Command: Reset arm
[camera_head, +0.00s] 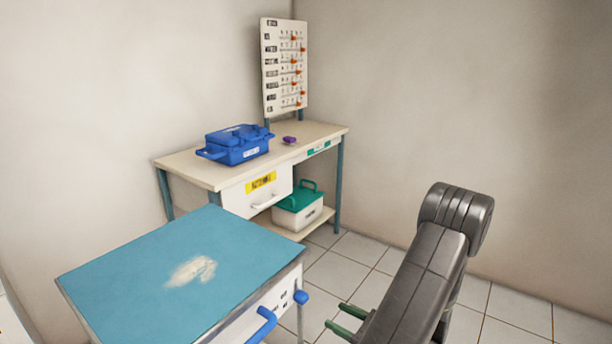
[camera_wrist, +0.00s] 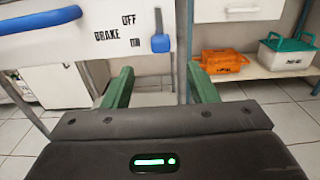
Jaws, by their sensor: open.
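My gripper (camera_head: 334,315) is at the bottom centre of the head view, with its two green fingers apart and nothing between them. In the wrist view, my gripper (camera_wrist: 159,70) also shows its fingers spread and empty, reaching toward the front of the cart. My dark arm (camera_head: 425,270) is bent, with its joint high and the forearm sloping down to the gripper. The fingers look clear of the cart, though the exact gap is hard to tell.
A blue-topped cart (camera_head: 120,285) with a pale smear stands at lower left. A blue brake lever (camera_wrist: 160,43) hangs on its front. Behind, a desk (camera_head: 205,175) carries a blue case (camera_head: 236,150). Orange (camera_wrist: 224,61) and green-lidded boxes (camera_head: 298,215) are below. Tiled floor is right.

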